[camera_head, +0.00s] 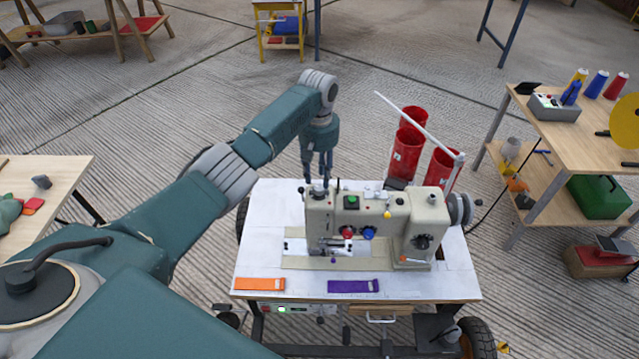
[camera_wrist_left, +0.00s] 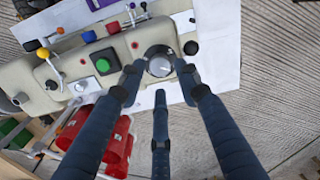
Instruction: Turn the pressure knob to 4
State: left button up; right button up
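A cream sewing machine (camera_head: 375,220) stands on a white-topped wheeled table. In the left wrist view, a round silver-faced knob with a dark rim (camera_wrist_left: 160,66) sits at the end of the machine's top; it seems to be the pressure knob. Its number setting is too small to read. My left gripper (camera_head: 318,184) points down over the machine's left end. In the left wrist view, my left gripper's fingers (camera_wrist_left: 160,78) are spread, two at the knob's sides and one below it; I cannot tell whether they touch it. In the head view the fingers largely hide this knob. My right gripper is out of view.
A green button (camera_head: 351,202), a red knob (camera_head: 347,232), a blue knob (camera_head: 368,233) and a black dial (camera_head: 422,242) are on the machine. Red cylinders (camera_head: 407,150) stand behind it. Orange (camera_head: 259,284) and purple (camera_head: 353,286) strips lie in front.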

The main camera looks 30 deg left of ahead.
aim_at(319, 188)
pick_arm(q)
notch_tip(319, 188, down, 3)
jog(key=shift+w+f, duration=0.1)
jog(key=shift+f, duration=0.8)
jog(key=shift+c, duration=0.2)
grip_shut()
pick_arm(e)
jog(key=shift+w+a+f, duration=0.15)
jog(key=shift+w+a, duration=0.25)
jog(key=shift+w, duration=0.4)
